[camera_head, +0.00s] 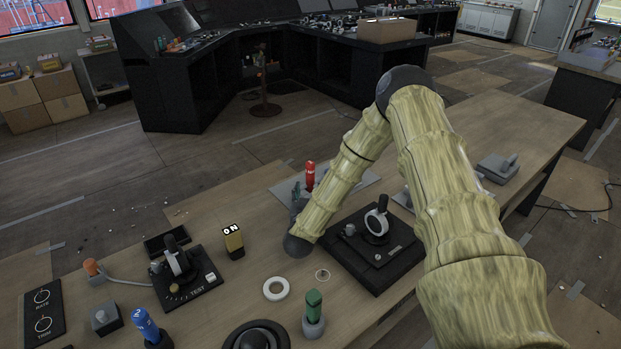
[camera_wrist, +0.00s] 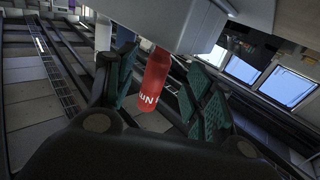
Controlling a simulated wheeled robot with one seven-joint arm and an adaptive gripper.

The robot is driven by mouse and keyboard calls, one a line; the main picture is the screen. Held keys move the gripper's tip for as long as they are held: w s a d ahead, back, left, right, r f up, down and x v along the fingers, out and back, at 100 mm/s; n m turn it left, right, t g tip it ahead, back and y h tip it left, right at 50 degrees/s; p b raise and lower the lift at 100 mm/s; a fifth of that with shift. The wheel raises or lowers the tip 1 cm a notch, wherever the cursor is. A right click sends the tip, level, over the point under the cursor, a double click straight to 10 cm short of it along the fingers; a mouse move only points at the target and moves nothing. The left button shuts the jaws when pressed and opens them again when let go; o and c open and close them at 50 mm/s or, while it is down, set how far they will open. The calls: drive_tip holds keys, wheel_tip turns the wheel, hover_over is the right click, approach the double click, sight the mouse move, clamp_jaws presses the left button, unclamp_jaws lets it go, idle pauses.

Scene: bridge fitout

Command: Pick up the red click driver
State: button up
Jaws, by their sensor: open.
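The red click driver (camera_head: 310,176) stands upright near the far edge of the bench, just beyond my gripper (camera_head: 299,192). Its lower part is hidden in this view. In the wrist view the red driver (camera_wrist: 156,82) shows white lettering and lies between the two green-padded fingers of my gripper (camera_wrist: 159,70). The fingers are open, with a visible gap on the right side; contact on the left cannot be told.
A black lever panel (camera_head: 368,255) sits right of my gripper.

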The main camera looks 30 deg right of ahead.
sight(310, 185)
drive_tip(key=shift+w+d+r, duration=0.1)
drive_tip(key=shift+d+r, duration=0.05)
drive_tip(key=shift+d, duration=0.1)
drive_tip(key=p+x, duration=0.2)
drive_tip(key=x, duration=0.3)
drive_tip(key=shift+w, duration=0.1)
clamp_jaws()
